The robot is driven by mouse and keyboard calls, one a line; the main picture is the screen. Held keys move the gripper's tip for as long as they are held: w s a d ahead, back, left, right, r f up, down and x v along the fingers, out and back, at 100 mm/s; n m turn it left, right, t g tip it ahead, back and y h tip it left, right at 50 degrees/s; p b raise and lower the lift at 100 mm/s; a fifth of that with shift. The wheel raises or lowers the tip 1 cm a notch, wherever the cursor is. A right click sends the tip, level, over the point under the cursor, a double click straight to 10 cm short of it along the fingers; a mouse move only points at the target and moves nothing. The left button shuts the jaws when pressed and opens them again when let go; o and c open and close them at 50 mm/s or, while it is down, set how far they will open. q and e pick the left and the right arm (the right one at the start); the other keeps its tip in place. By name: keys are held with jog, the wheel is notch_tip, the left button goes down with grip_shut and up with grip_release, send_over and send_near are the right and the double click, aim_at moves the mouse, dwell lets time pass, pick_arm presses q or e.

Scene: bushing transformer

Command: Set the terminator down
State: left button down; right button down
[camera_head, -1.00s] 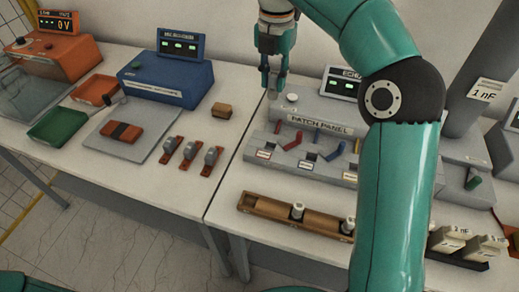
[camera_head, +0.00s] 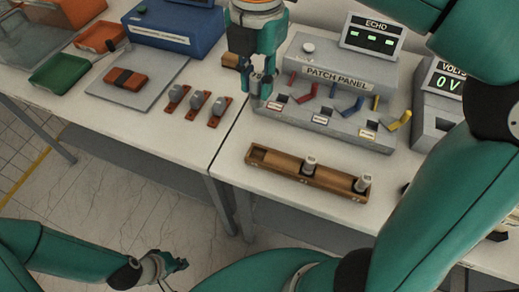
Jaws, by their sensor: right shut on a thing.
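My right gripper (camera_head: 262,84) points down at the left end of the patch panel (camera_head: 338,76), above the table. It is shut on a small grey piece, which I take to be the terminator; the fingers mostly hide it. I cannot tell whether the piece touches the panel or table. A wooden rack (camera_head: 275,169) stands in front of the panel. Two grey-white terminators stand upright in its middle (camera_head: 309,165) and right (camera_head: 362,183) places; its left place is empty. My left gripper (camera_head: 175,268) is low at the bottom left, away from the table, its jaws unclear.
Several grey-topped red-brown pieces (camera_head: 197,104) lie left of my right gripper. A grey plate (camera_head: 140,88), green tray (camera_head: 58,71) and blue box (camera_head: 170,29) are further left. The ECHO display (camera_head: 373,38) stands behind the panel. The table front left of the rack is clear.

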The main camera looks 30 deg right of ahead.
aim_at(259, 107)
notch_tip(259, 107, down, 19)
jog(key=shift+r+b, duration=0.2)
jog(key=shift+b, duration=0.85)
jog(key=shift+f, duration=0.1)
jog(key=c, duration=1)
grip_release()
notch_tip(259, 107, up, 12)
jog(key=shift+d+r+p, duration=0.1)
jog(key=shift+r+p, duration=0.05)
jog(key=shift+p, duration=0.5)
jog(key=shift+s, duration=0.15)
